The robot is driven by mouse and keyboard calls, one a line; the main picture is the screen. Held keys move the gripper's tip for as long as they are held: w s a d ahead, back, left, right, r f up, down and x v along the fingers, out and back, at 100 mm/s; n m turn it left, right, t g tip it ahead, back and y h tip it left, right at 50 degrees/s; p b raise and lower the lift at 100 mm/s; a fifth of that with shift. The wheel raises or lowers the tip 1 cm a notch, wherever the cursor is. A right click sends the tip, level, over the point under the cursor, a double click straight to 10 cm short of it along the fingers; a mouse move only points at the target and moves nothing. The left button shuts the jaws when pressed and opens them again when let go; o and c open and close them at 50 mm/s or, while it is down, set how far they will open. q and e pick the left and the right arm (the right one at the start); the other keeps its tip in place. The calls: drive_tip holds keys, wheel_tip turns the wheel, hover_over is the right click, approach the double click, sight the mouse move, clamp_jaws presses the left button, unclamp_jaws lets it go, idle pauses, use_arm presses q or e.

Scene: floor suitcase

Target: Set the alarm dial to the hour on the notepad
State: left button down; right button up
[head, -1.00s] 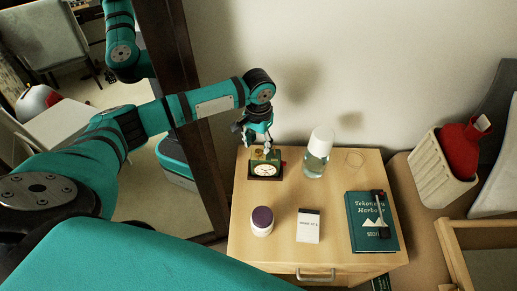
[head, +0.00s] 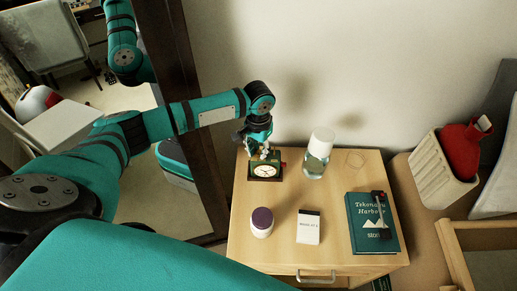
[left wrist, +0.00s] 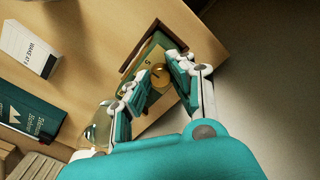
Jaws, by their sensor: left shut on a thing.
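The alarm clock (head: 265,170) stands at the back left of the wooden nightstand, its white face to the front. A round brass dial (left wrist: 160,75) shows on its green top in the left wrist view. My left gripper (head: 263,155) points down on the clock top, its fingers (left wrist: 158,82) shut on the dial from both sides. The fingers hide part of the dial, so I cannot read its setting. The white notepad (head: 308,227) lies at the front middle of the nightstand. It reads "WAKE AT" and a character too small to read surely. My right gripper is not in view.
A purple-lidded jar (head: 262,222) stands in front, left of the notepad. A dark green book (head: 372,222) lies at the right. A wall is behind the nightstand (head: 335,200).

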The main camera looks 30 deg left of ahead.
sight(259, 152)
use_arm(q)
drive_tip(key=shift+r, duration=0.1)
drive_tip(key=shift+r+n+p, duration=0.1)
drive_tip(key=shift+n+p, duration=0.2)
drive_tip(key=shift+p, duration=0.45)
drive_tip(key=n+p, duration=0.5)
drive_tip(key=p, duration=0.4)
drive_tip(key=shift+r+n, duration=0.1)
drive_tip(key=shift+n, duration=0.3)
drive_tip(key=shift+f+n+p, duration=0.2)
drive_tip(key=shift+n+p, duration=1.1)
drive_tip(key=shift+p, duration=0.15)
drive_tip(key=c, duration=1.1)
unclamp_jaws()
drive_tip(key=shift+c, duration=0.2)
wheel_tip(259, 152, up, 12)
